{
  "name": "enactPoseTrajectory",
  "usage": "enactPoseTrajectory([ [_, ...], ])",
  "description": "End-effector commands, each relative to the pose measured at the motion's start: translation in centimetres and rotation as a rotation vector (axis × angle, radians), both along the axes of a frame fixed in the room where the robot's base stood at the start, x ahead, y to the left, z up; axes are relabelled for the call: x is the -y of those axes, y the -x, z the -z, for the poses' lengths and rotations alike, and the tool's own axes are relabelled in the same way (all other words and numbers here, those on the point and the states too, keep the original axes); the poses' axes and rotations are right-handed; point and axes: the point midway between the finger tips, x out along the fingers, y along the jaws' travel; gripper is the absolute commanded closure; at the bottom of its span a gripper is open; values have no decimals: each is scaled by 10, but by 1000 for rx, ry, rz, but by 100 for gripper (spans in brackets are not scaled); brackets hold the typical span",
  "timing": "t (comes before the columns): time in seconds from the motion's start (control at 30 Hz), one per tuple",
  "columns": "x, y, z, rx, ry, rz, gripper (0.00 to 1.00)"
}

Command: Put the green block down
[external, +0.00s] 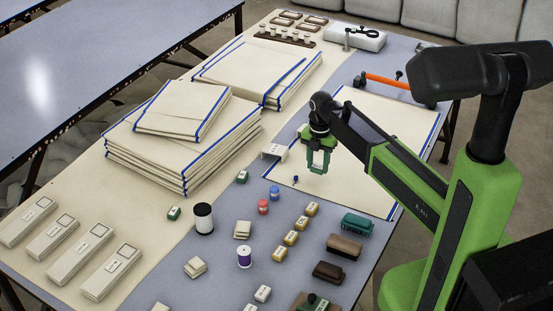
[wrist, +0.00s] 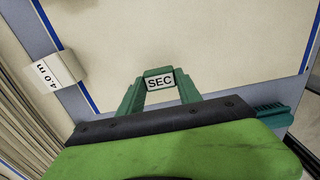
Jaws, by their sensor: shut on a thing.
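My gripper (external: 319,165) is over the cream cloth with blue edges (external: 372,196), near its left part. In the wrist view my gripper (wrist: 160,88) has its teal fingers shut on a small green block (wrist: 149,74) with a white label reading "SEC". The cloth (wrist: 215,35) fills the background behind the block. The block is hard to make out between the fingertips in the external view, and its exact height above the cloth cannot be told.
A white "4.0 m" piece (external: 274,152) sits at the cloth's left edge. A small blue item (external: 295,180) lies near the gripper. Loose green blocks (external: 174,213), spools (external: 203,218) and a teal brush (external: 357,224) stand nearer the camera. Folded cloth stacks (external: 180,145) lie left.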

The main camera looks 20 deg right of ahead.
Motion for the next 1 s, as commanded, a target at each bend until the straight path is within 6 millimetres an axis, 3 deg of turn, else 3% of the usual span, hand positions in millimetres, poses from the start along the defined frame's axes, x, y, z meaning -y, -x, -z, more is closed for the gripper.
enactPoseTrajectory([
  [0.03, 0, 0, 16, 0, 0, 0, 97],
  [0.17, 0, 0, 37, 0, 0, 0, 97],
  [0.57, 0, 0, 38, 0, 0, 0, 97],
  [0.6, 0, 0, 36, 0, 0, 0, 54],
  [0.73, 0, 0, 36, 0, 0, 0, 37],
  [1.0, 0, 0, 36, 0, 0, 0, 37],
])
